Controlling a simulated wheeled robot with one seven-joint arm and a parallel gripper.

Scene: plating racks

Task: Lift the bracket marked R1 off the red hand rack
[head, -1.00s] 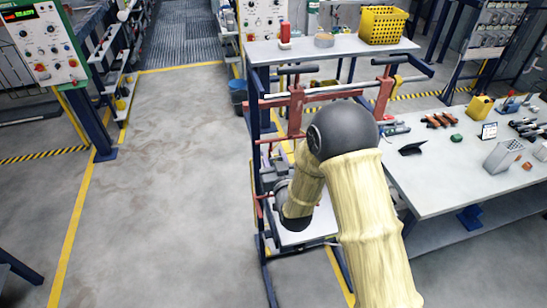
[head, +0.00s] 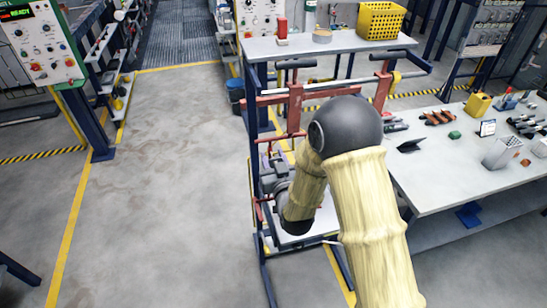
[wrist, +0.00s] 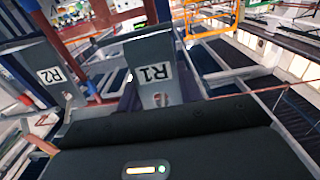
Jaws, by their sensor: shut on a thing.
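The bracket marked R1 (wrist: 150,57) is a grey plate with a white label and a hole, in the middle of the wrist view; its label appears upside down. My gripper (wrist: 155,98) is shut on this bracket, its dark body filling the bottom of that view. The bracket marked R2 (wrist: 33,62) is a similar plate just left of it. The red hand rack (head: 295,108) stands beyond my arm in the head view, and its red bars also show in the wrist view. My forearm hides much of the rack's lower part. I cannot tell whether R1 still touches its hook.
A grey shelf (head: 345,45) with a yellow basket (head: 381,21) is behind the rack. A white workbench (head: 455,178) with tools stands close on the right. The floor (head: 165,190) to the left is clear.

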